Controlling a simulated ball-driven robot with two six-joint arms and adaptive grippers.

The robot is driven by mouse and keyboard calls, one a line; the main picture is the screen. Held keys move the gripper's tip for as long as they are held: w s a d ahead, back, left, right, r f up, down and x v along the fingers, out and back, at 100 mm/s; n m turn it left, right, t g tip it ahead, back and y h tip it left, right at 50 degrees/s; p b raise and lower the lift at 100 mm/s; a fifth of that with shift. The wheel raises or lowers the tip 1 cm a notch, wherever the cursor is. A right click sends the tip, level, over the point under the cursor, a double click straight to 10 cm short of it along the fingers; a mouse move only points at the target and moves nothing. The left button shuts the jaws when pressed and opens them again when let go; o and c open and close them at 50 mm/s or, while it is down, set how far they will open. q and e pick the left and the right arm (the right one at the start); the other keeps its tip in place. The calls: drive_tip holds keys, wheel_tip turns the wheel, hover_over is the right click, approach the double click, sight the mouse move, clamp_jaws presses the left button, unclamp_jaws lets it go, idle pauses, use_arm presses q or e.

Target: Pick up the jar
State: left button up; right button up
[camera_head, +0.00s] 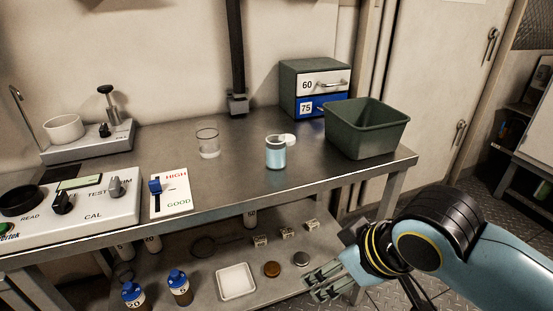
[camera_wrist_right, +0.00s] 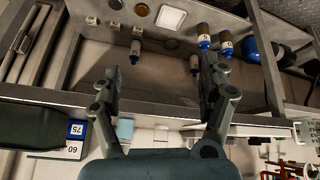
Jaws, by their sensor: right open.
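The jar (camera_head: 275,153) is a clear, upright cylinder with pale blue contents, standing on the grey metal table top right of the middle. A small white round piece (camera_head: 289,139), perhaps a lid, lies just behind it. My right gripper (camera_head: 322,287) is low at the lower right, in front of the table edge and well apart from the jar. In the right wrist view my right gripper (camera_wrist_right: 162,78) has its two fingers spread wide with nothing between them. A pale blue shape there, probably the jar (camera_wrist_right: 125,129), shows beyond the left finger. My left gripper is out of view.
A dark green bin (camera_head: 366,142) stands right of the jar, with a drawer box (camera_head: 315,82) behind. An empty glass (camera_head: 208,142) stands to the left. A control panel (camera_head: 95,222) fills the left side. The lower shelf (camera_head: 215,297) holds bottles and a white tray (camera_head: 236,281).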

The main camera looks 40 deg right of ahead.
drive_tip(key=w+d+t+y, duration=0.15)
drive_tip(key=w+t, duration=0.45)
drive_tip(key=w, duration=0.6)
drive_tip(key=t, duration=0.6)
approach(283, 155)
drive_tip(key=a, duration=0.1)
drive_tip(key=shift+m+h, duration=0.25)
drive_tip(key=shift+m, duration=0.15)
drive_tip(key=w+b, duration=0.2)
drive_tip(key=w, duration=0.3)
drive_tip(key=shift+w+r, duration=0.15)
drive_tip(key=shift+w, duration=0.15)
drive_tip(key=w+b, duration=0.3)
drive_tip(key=shift+w+d+f, duration=0.15)
drive_tip(key=shift+f, duration=0.2)
drive_tip(key=shift+w+r+b, duration=0.2)
drive_tip(key=shift+w+b, duration=0.4)
drive_tip(key=shift+w, duration=0.25)
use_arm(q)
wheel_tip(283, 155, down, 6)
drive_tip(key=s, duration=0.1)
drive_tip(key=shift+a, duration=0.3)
use_arm(e)
drive_tip(key=shift+c, duration=0.4)
